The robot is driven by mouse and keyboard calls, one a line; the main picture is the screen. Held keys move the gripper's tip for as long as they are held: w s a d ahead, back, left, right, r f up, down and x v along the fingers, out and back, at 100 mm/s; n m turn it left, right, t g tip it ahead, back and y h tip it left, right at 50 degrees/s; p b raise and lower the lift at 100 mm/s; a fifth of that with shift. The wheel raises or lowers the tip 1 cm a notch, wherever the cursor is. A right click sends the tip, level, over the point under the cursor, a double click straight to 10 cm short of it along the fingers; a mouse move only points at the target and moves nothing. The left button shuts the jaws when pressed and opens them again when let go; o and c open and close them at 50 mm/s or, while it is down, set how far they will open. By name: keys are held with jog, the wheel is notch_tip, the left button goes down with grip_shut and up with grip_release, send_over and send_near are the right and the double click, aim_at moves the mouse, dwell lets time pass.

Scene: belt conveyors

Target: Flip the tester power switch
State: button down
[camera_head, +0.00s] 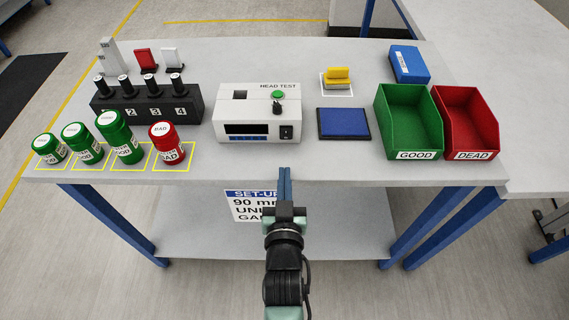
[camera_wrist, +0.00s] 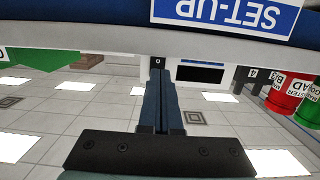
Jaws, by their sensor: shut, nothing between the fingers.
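The white tester (camera_head: 247,107), labelled HEAD TEST, stands near the front middle of the table. In the wrist view, which appears upside down, the switch (camera_wrist: 157,62) shows just beyond the fingertips. My gripper (camera_head: 285,172) is shut and empty, at the table's front edge, in line with the switch and apart from it. Its fingers also show in the wrist view (camera_wrist: 160,75). I cannot tell the switch's position.
A black holder (camera_head: 150,112) with several black cylinders and several green and red jars stand left of the tester. A blue pad (camera_head: 343,124), a green GOOD bin (camera_head: 405,120) and a red DEAD bin (camera_head: 470,120) are to the right. The table front before the tester is clear.

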jog(key=s, duration=0.2)
jog(key=s+f, duration=0.1)
jog(key=s, duration=0.2)
jog(key=shift+s+f, duration=0.1)
jog(key=shift+s, duration=0.25)
jog(key=w+r+t+p, duration=0.15)
jog(key=w+r, duration=0.25)
jog(key=r, duration=1.2)
jog(key=w+r+t+p, duration=0.1)
jog(key=w+r+t, duration=0.25)
jog(key=r, duration=1.15)
jog(key=s+r+t+p, duration=0.1)
jog(key=s+r, duration=0.3)
jog(key=r, duration=0.6)
jog(key=s+r+t+p, duration=0.1)
jog(key=s+r+t, duration=0.2)
jog(key=r, duration=0.8)
jog(key=s+r+t, duration=0.1)
jog(key=s+r, duration=0.4)
jog(key=r, duration=0.6)
jog(key=shift+s+r+t+p, duration=0.2)
jog(key=shift+r+t+p, duration=0.05)
jog(key=shift+t+p, duration=0.15)
